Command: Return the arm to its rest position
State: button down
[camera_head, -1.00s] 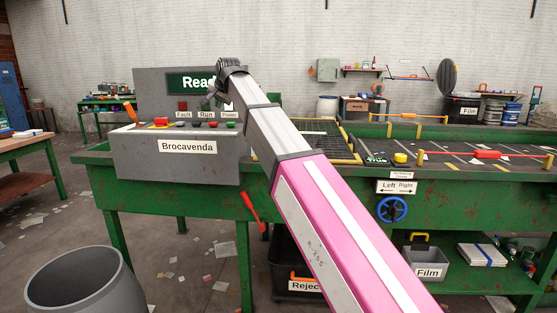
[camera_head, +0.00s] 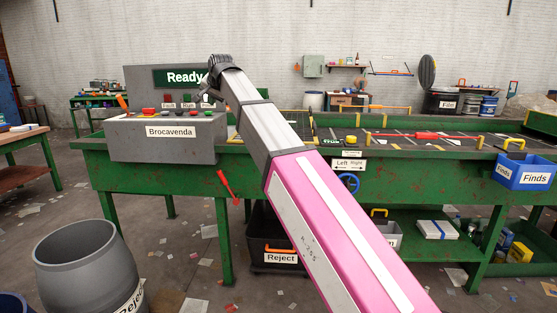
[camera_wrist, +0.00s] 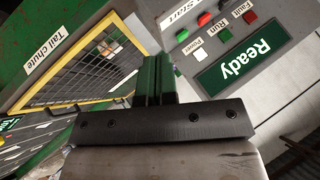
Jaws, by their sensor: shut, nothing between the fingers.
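My arm, with a pink and white link, stretches from the lower right up to the control box (camera_head: 165,138) in the head view. My gripper (camera_head: 207,97) is at its far end, small and dark, in front of the box's panel near the "Ready" screen (camera_head: 180,77). In the wrist view, my gripper (camera_wrist: 155,65) shows its green fingers close together with nothing between them. The "Ready" screen (camera_wrist: 241,62) and the row of buttons appear to its right there, and the "Tail chute" grille (camera_wrist: 95,65) to its left.
The green bench (camera_head: 185,180) carries the control box and belt. A red lever (camera_head: 227,186) hangs on its front. A blue "Finds" bin (camera_head: 525,172) is at the right end. A grey barrel (camera_head: 90,268) stands front left. A "Reject" crate (camera_head: 278,240) sits underneath.

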jog(key=s+d+f+g+h, duration=0.1)
jog(key=d+f, duration=0.7)
jog(key=f, duration=0.4)
jog(key=s+d+f+n+g+h, duration=0.1)
jog(key=d+f, duration=0.7)
jog(key=f, duration=0.4)
jog(key=s+d+f+g+h, duration=0.1)
jog(key=d+f, duration=0.6)
jog(key=f, duration=0.5)
jog(key=s+d+f+n+g+h, duration=0.1)
jog(key=s+d+f+g, duration=0.3)
jog(key=s+d+f, duration=1.6)
notch_tip(320, 180, down, 4)
jog(key=shift+s+d+r+n+g+h, duration=0.1)
jog(key=shift+s+d+n+g+h, duration=0.25)
jog(key=shift+s, duration=0.4)
jog(key=shift+a, duration=0.1)
